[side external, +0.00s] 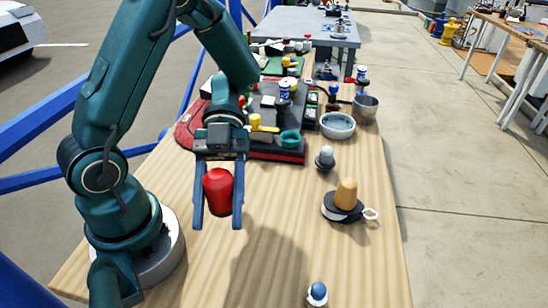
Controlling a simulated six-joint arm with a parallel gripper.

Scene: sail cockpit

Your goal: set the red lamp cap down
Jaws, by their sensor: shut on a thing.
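The red lamp cap (218,191) is a rounded red piece between the two blue-grey fingers of my gripper (220,205). My gripper points down and is shut on the cap. The cap looks held above the wooden table (170,268), near my base. The cap's far side is hidden.
A black holder with an orange-tan cone (345,194) stands to the right. A blue-and-white knob (317,294) is at the front. Bowls and a cluttered red-black board (185,135) fill the back.

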